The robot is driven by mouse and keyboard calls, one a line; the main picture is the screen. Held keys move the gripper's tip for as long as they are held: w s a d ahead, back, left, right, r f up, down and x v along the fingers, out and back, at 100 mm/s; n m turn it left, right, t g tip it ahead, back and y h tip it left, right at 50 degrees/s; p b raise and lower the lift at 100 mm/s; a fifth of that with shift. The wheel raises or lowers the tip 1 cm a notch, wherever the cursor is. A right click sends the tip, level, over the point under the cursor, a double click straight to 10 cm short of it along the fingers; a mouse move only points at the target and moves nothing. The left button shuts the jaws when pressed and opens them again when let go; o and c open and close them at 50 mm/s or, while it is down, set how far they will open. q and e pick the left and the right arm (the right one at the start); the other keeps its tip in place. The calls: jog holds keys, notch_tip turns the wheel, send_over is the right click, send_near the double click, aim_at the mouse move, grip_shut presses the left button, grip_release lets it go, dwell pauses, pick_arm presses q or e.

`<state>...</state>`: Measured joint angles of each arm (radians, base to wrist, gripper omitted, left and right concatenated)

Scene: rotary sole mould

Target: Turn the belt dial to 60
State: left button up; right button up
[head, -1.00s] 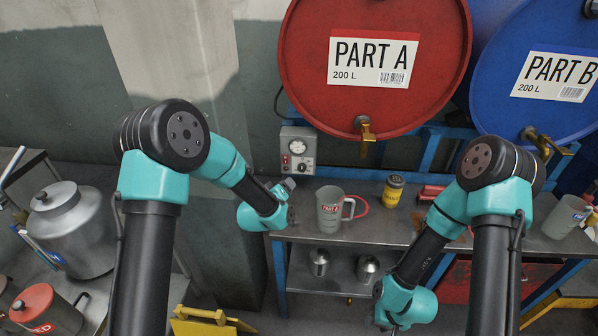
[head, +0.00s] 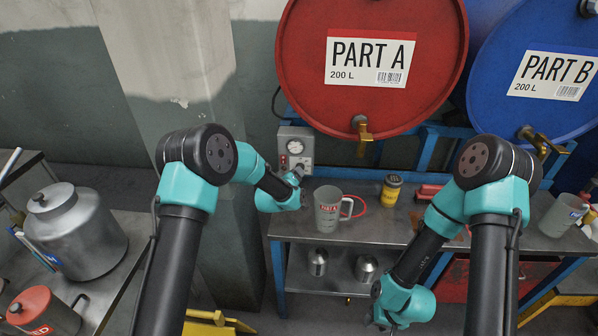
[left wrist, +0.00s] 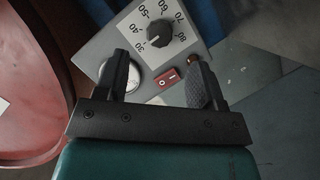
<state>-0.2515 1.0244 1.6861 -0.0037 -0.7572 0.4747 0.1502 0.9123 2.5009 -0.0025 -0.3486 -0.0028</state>
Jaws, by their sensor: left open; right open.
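The control box (head: 296,140) stands at the back left of the bench, below the red drum's left side. The belt dial (left wrist: 158,34) is a black round knob on a white plate with numbers from 30 to 80, at the top of the left wrist view; where its mark points is too small to read. My left gripper (left wrist: 163,64) is open and empty, its fingers apart below the dial in that view, not around it. In the head view my left gripper (head: 295,177) is at the box's lower front. My right gripper (head: 382,322) is open, low before the bench.
A red switch (left wrist: 167,79) and a round gauge (left wrist: 135,76) sit on the box near my fingers. A grey mug (head: 328,212) stands right of my left gripper. A yellow tin (head: 391,191) and the red drum (head: 370,60) are further right.

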pick_arm(q)
jog(key=x, duration=0.6)
jog(key=shift+w, duration=0.35)
jog(key=shift+d+f, duration=0.1)
jog(key=c, duration=0.9)
